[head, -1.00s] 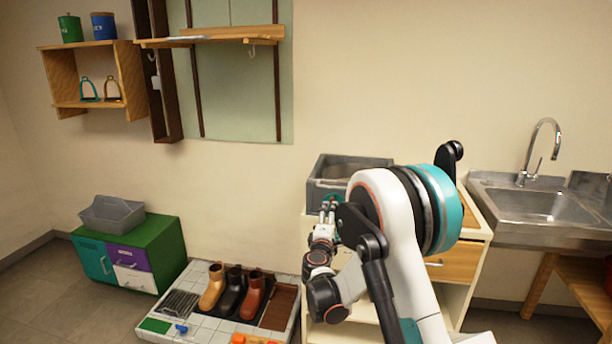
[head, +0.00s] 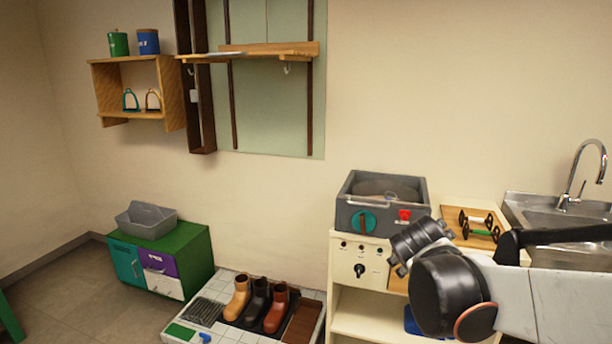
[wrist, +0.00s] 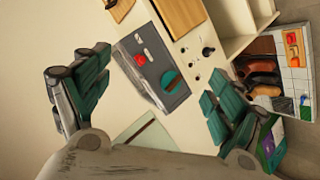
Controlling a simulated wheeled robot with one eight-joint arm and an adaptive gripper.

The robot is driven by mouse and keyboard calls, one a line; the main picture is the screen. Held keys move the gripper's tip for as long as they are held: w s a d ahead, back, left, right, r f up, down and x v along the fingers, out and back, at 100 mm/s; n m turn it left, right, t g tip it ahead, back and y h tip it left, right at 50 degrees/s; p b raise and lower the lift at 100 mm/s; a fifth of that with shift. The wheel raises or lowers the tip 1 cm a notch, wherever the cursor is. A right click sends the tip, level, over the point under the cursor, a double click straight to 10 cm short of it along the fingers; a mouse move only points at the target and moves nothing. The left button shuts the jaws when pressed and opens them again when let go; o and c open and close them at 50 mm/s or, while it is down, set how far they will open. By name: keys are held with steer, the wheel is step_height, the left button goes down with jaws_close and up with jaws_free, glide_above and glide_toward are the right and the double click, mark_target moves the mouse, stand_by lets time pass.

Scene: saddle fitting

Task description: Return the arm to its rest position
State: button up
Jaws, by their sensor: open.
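My arm (head: 545,300) reaches in from the right edge of the head view, folded low in front of the cabinet and sink. The fingers of my gripper are not clearly seen there. In the wrist view my gripper (wrist: 158,98) is open with its green-padded fingers wide apart and nothing between them. The grey machine (head: 357,187) with a teal knob (head: 363,222) and a red button (head: 405,214) stands on the white cabinet. The machine also shows beyond the fingers in the wrist view (wrist: 150,72), apart from them.
A wooden board with a dark-ended rack (head: 480,222) lies right of the machine, near the sink (head: 540,212). Boots (head: 258,300) stand on a tiled platform at the floor. A green cabinet (head: 195,255) with a grey caddy (head: 147,220) is at left. Wall shelves hang above.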

steer(key=s+a+f+m+g+y, duration=0.1)
steer(key=s+a+f+m+y, duration=0.1)
steer(key=s, duration=1)
steer(key=s+a+f+m+g+y, duration=0.2)
steer(key=s+a+f+m+y, duration=0.1)
steer(key=s, duration=0.9)
steer(key=shift+s+a+f, duration=0.2)
steer(key=shift+s+a, duration=0.05)
steer(key=shift+a, duration=0.1)
